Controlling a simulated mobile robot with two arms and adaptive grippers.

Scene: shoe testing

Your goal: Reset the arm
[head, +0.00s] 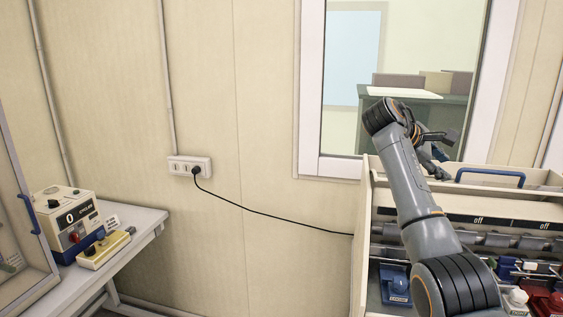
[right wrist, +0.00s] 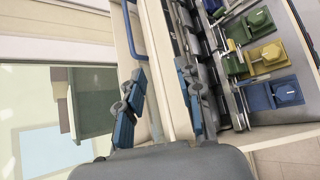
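My right arm rises from the lower right in the head view. Its gripper (head: 437,147) is up near the window, above the back of the testing machine (head: 362,215), and is partly hidden by the arm. In the right wrist view the two fingers of the right gripper (right wrist: 160,95) stand wide apart with nothing between them. The machine's cream edge shows beyond the fingers. My left arm and gripper are not in view.
The machine has a blue handle (head: 490,172) on top and coloured blocks, including a blue one (head: 394,285). A black cable runs from the wall outlet (head: 189,166) towards it. A side table (head: 140,225) at left holds a counter box (head: 72,218) reading 0.

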